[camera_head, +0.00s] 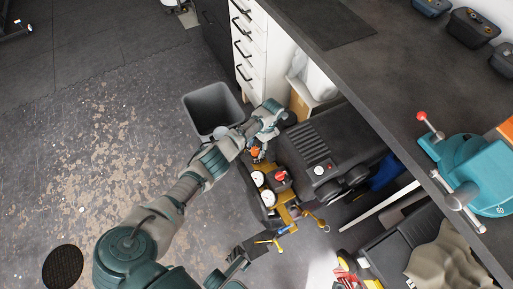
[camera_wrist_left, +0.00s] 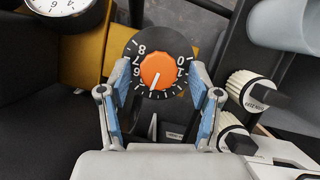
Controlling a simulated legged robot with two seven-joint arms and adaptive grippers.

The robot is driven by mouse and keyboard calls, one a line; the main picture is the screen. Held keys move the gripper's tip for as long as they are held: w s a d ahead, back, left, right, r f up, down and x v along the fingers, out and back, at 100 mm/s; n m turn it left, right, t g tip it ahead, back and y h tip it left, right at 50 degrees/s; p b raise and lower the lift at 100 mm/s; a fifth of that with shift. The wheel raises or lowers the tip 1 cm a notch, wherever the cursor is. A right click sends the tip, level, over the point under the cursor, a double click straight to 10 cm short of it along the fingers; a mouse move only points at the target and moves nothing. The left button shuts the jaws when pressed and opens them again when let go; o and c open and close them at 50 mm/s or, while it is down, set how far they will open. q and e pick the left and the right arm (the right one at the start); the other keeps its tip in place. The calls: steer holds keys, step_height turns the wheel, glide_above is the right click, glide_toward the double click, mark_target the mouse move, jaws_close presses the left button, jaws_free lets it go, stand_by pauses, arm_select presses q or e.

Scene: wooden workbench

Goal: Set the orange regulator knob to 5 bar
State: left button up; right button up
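The orange regulator knob (camera_wrist_left: 158,71) sits in the middle of a black dial with white numbers in the left wrist view. Its white pointer line points down and slightly left; the number there is hard to read. The 6, 7 and 8 show at left, the 0 and 1 at right. My left gripper (camera_wrist_left: 159,78) is open, its blue-padded fingers on either side of the dial, apart from the orange cap. In the head view the knob (camera_head: 255,151) shows small beside my left gripper. Part of my right gripper (camera_head: 238,262) seems to show at the bottom, its fingers unclear.
A black compressor (camera_head: 325,145) stands right of the knob, with white gauges (camera_head: 258,178), a red knob (camera_head: 281,175) and brass fittings. A grey bin (camera_head: 210,108) stands behind my left forearm. The workbench (camera_head: 385,75) with a teal vise (camera_head: 475,175) is at right. Open floor lies left.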

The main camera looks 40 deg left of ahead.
arm_select(q)
steer(key=shift+r, duration=0.1)
steer(key=v, duration=0.7)
steer(key=shift+w, duration=0.15)
